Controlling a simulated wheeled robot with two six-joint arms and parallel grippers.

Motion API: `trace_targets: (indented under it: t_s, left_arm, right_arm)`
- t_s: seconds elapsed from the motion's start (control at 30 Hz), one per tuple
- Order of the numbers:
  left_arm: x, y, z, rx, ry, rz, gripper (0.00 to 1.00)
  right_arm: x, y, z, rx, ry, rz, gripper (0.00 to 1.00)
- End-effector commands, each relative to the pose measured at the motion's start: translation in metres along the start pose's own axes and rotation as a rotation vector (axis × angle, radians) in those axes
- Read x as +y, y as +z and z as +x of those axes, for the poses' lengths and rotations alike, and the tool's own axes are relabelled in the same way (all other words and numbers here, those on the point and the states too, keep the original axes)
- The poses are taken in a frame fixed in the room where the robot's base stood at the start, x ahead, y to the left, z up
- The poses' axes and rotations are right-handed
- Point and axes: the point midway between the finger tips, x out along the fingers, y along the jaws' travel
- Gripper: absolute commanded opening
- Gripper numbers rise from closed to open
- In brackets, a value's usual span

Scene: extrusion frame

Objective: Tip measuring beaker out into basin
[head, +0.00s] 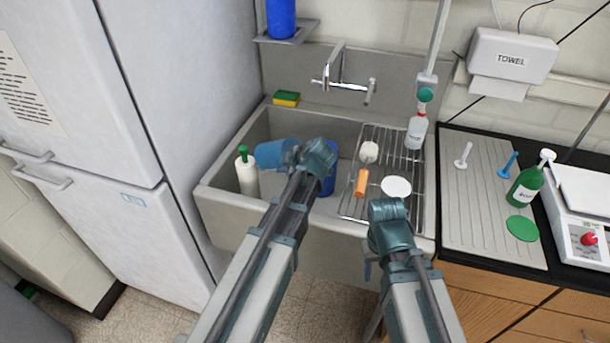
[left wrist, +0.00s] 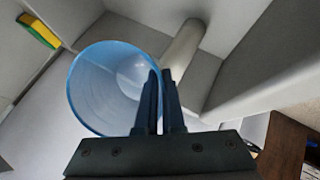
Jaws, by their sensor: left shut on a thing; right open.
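The blue measuring beaker (head: 270,154) is held tipped on its side above the left part of the grey basin (head: 225,207). My left gripper (head: 291,153) is shut on its wall. In the left wrist view the beaker's (left wrist: 100,88) open mouth and pale inside show, and the closed fingers (left wrist: 160,105) sit at its rim. No contents can be made out. My right gripper (head: 368,270) is low in front of the basin's front wall, away from the beaker. It is open, though its fingers are mostly hidden by my arm.
A white bottle with a green cap (head: 247,173) stands close left of the beaker. A blue object (head: 328,183) is partly hidden behind my left wrist. A wire rack (head: 395,150) with several items covers the basin's right side. A sponge (head: 286,98) sits on the back rim.

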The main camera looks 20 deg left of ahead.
Motion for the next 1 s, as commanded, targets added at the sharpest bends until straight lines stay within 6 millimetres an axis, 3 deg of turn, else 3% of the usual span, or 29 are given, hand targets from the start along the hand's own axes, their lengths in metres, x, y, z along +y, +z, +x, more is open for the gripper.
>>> trace_targets:
  t_s: [1.0]
  left_arm:
    - [0.002,-0.001,-0.004,0.111,0.079,0.029,0.00]
  right_arm:
    - [-0.002,-0.001,0.018,0.000,0.000,0.000,0.52]
